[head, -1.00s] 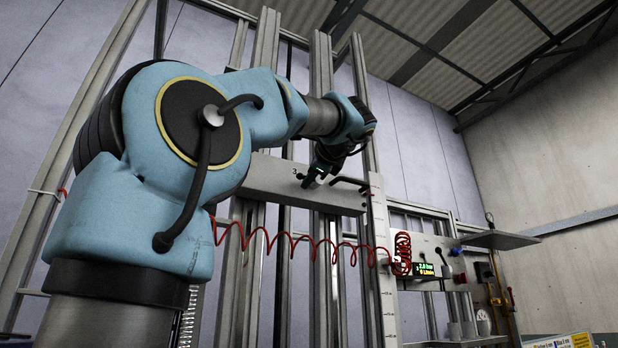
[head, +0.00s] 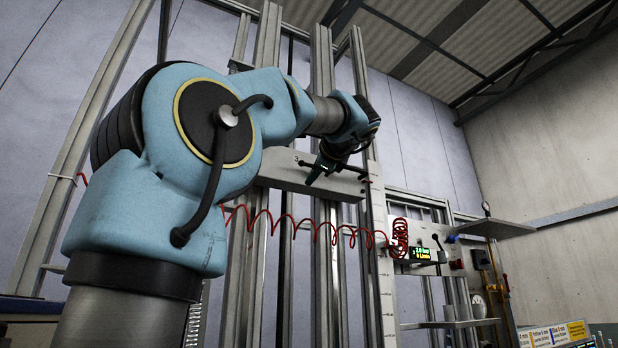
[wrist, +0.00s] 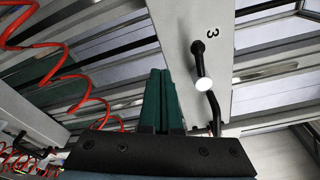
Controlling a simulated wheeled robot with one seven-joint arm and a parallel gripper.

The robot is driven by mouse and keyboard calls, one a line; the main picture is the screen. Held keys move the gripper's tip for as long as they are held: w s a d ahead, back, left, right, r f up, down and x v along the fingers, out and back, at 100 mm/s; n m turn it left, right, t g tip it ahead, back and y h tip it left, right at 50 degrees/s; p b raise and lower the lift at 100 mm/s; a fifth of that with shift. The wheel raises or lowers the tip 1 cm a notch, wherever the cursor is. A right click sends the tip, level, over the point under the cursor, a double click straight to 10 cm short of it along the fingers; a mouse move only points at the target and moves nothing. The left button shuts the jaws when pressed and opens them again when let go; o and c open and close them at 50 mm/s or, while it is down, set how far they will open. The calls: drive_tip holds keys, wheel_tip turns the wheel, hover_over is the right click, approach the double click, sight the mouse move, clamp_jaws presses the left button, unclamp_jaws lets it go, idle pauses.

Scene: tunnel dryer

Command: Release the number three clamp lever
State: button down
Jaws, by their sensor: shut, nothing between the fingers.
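The pale crossbar (head: 285,176) bears a black "3" mark, which shows large in the wrist view (wrist: 211,32). Just beside the mark in the wrist view is a black clamp lever (wrist: 198,62) with a bright round end facing the camera. A bent black rod (wrist: 215,110) shows below it against the crossbar. My gripper (wrist: 160,72) is shut and empty, its green fingers together. In the wrist view the fingertips lie left of the lever, with a visible gap.
A coiled red air hose (head: 300,228) hangs below the crossbar and fills the left of the wrist view (wrist: 60,65). Upright metal profiles (head: 323,260) stand behind. A control panel with a lit display (head: 422,254) and a shelf (head: 495,228) are at right.

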drive_tip(key=d+b+v, duration=0.1)
drive_tip(key=v, duration=0.6)
drive_tip(key=shift+r, duration=0.35)
drive_tip(key=shift+s, duration=0.15)
